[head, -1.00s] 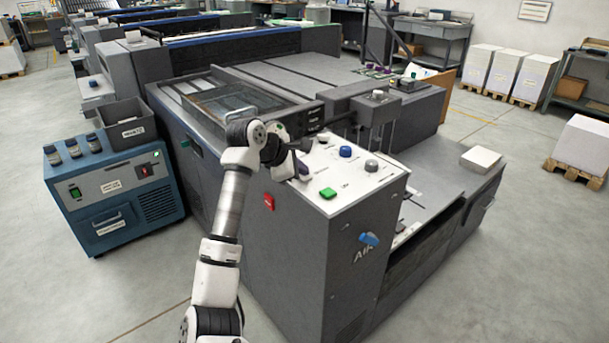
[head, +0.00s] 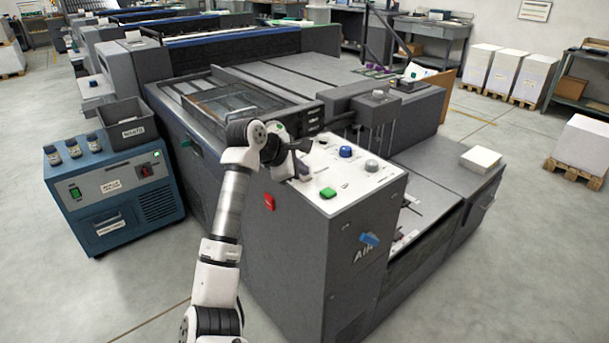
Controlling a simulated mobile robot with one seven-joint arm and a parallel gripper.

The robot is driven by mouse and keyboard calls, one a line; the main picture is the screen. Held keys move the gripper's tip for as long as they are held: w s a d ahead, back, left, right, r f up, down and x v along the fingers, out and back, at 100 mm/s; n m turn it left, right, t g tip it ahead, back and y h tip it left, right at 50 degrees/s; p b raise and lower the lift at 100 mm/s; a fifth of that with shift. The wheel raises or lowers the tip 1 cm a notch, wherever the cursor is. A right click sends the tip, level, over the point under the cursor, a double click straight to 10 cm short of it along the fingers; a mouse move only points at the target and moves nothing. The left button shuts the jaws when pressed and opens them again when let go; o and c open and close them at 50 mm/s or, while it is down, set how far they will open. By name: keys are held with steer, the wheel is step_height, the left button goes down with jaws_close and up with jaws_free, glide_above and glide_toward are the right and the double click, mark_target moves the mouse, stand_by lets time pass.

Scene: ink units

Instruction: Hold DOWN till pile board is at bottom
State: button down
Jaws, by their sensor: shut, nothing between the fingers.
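My arm reaches up from the bottom of the head view, and my gripper (head: 301,168) is over the left end of the white control panel (head: 352,185). It is shut and empty. The arm's wrist and the gripper hide that end of the panel. I cannot tell whether the fingertips touch a button. The panel also bears a green button (head: 328,192), a blue knob (head: 346,151) and a grey knob (head: 371,166). The labels are too small to read. I cannot clearly make out the pile board; a low grey bed (head: 440,180) lies right of the panel.
A red switch (head: 269,201) and a blue lever (head: 369,240) marked AIR are on the console's sides. A white paper stack (head: 480,158) lies on the low bed. A blue cabinet (head: 118,195) stands on the left.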

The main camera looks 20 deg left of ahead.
steer(key=shift+r+p, duration=0.35)
steer(key=shift+r, duration=0.45)
steer(key=shift+r+p, duration=1.25)
steer(key=shift+r, duration=1.3)
